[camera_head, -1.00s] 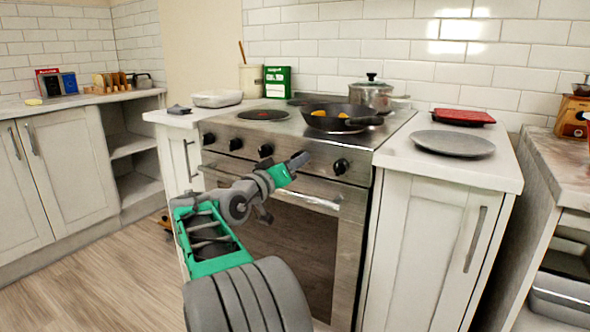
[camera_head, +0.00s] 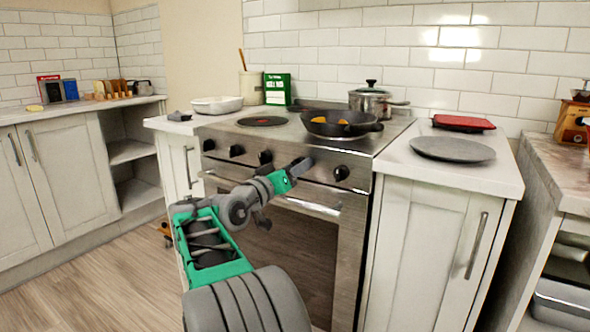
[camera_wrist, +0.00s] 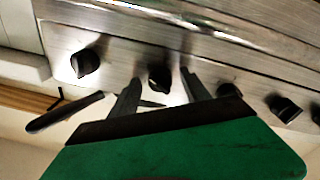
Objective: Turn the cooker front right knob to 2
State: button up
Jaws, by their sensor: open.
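The cooker (camera_head: 325,190) has a steel front panel with a row of black knobs. In the head view the rightmost knob (camera_head: 341,173) is in plain sight, just right of my gripper (camera_head: 302,167). My gripper covers the knob to its left. In the wrist view, which looks upside down, my gripper (camera_wrist: 161,78) is open, with a finger on each side of a black knob (camera_wrist: 158,77), second from the panel's left end there. The end knob (camera_wrist: 85,63) is free beside it. Whether the fingers touch the knob, and any dial marks, I cannot tell.
A black pan (camera_head: 340,125) with orange food and a lidded steel pot (camera_head: 371,103) stand on the hob. The oven handle (camera_head: 308,208) runs below the panel. A grey plate (camera_head: 452,150) and a red tray (camera_head: 463,123) lie on the right counter (camera_head: 420,175).

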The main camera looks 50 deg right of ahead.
jog(key=a+p, duration=0.2)
jog(key=a, duration=0.5)
jog(key=shift+s+a+f, duration=0.25)
jog(key=shift+a+f, duration=0.05)
jog(key=shift+a, duration=0.1)
